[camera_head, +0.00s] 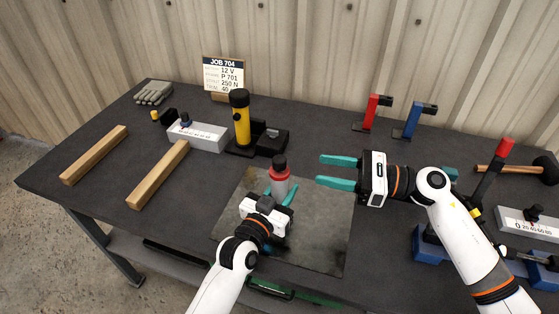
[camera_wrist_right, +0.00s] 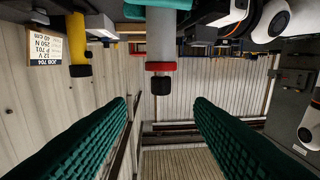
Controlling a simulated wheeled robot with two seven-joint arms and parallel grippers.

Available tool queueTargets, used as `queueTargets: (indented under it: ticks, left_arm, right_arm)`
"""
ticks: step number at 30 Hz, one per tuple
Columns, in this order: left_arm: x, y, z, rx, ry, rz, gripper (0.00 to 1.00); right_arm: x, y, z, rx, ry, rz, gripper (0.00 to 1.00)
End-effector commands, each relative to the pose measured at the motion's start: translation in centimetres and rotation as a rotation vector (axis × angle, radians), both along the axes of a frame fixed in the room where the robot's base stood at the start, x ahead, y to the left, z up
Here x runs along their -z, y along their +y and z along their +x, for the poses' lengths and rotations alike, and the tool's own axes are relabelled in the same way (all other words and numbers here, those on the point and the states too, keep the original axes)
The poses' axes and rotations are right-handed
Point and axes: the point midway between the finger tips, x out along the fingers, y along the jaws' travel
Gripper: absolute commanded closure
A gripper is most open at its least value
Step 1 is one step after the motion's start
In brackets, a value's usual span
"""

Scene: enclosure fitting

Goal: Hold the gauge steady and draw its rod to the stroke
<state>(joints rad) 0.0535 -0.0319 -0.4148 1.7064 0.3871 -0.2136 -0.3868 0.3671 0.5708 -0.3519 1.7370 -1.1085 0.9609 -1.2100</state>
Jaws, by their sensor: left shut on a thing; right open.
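The gauge (camera_head: 280,181) appears to be the upright grey cylinder with a red collar and a black knob on top. It stands over the grey mat (camera_head: 315,225). My left gripper (camera_head: 279,194) is shut on its lower body.
A yellow-black cylinder (camera_head: 241,122) stands behind left, near a grey scale box (camera_head: 197,137). Two wooden bars (camera_head: 158,174) lie at left. The job card (camera_head: 223,76) stands at the back. Red (camera_head: 371,113) and blue (camera_head: 412,120) clamps stand behind right; a mallet (camera_head: 515,170) lies far right.

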Motion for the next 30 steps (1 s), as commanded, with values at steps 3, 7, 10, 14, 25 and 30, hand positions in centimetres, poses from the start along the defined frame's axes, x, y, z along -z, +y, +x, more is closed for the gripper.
queueTargets:
  ticks: [3, 7, 10, 14, 25, 30]
  left_arm:
    - [0.0, 0.0, 0.0, 0.0, 0.0, 0.0, 0.94]
    - [0.0, 0.0, 0.0, 0.0, 0.0, 0.0, 0.94]
    - [0.0, 0.0, 0.0, 0.0, 0.0, 0.0, 0.94]
    - [0.0, 0.0, 0.0, 0.0, 0.0, 0.0, 0.94]
    - [0.0, 0.0, 0.0, 0.0, 0.0, 0.0, 0.94]
    - [0.0, 0.0, 0.0, 0.0, 0.0, 0.0, 0.94]
  right_arm:
    - [-0.2, 2.1, 0.4, -0.004, -0.002, 0.003, 0.52]
    - [-0.2, 4.8, 1.1, -0.005, -0.002, 0.003, 0.52]
    - [-0.1, 6.8, 1.5, -0.006, 0.0, 0.002, 0.52]
    - [-0.1, 8.8, 2.0, -0.005, 0.001, 0.001, 0.52]
    - [-0.1, 10.7, 2.5, -0.003, 0.0, -0.002, 0.52]
    - [0.0, 10.6, 2.5, -0.004, 0.0, -0.002, 0.55]
